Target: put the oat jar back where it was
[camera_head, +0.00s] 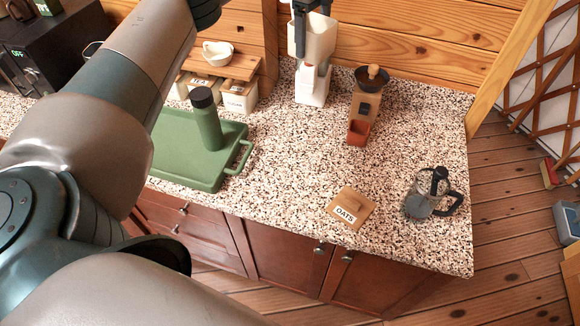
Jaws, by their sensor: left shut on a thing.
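A cream, open-looking jar (318,38) is at the top centre, near the plank wall. My left gripper (311,14) comes down from the top edge and is shut on this jar; its dark fingers lie along the jar's upper part. No label shows on the jar's visible side. A wooden square marked OATS (352,203) lies on the speckled counter near its front edge. My right gripper is not in view.
A white and red object (313,90) stands just below the jar in the picture. A grinder (364,105), a glass press (420,202), a green tray (180,165) with a green bottle (207,122), and a small shelf (222,66) over labelled jars surround it. The counter's middle is clear.

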